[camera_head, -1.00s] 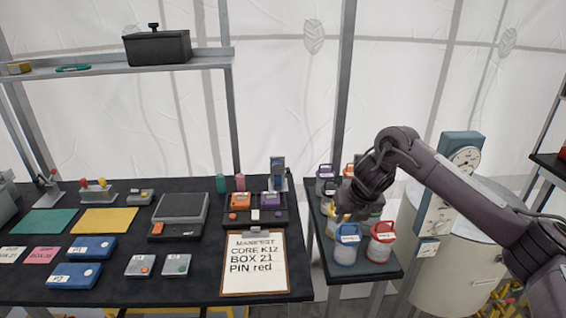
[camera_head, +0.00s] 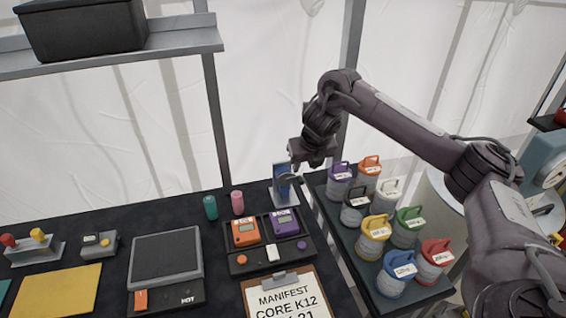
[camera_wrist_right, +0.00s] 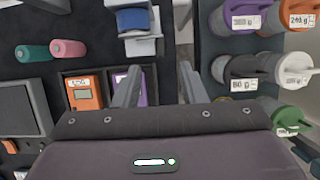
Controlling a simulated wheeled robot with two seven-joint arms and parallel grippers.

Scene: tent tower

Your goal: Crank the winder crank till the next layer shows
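I cannot make out a winder crank for certain in either view. My right gripper (camera_head: 291,180) hangs over the back right of the black table, at a small grey stand with a blue part (camera_head: 281,172). In the right wrist view this stand shows a blue roll (camera_wrist_right: 133,20) and white paper, ahead of the fingers. My right gripper's two fingers (camera_wrist_right: 158,85) are apart with nothing between them. The gripper partly covers the stand in the head view. My left gripper is not in view.
Colored-lid jars (camera_head: 375,236) crowd the side table on the right. Orange (camera_head: 245,232) and purple (camera_head: 285,222) devices sit in a black tray in front of the stand. A manifest clipboard (camera_head: 284,281) lies in front.

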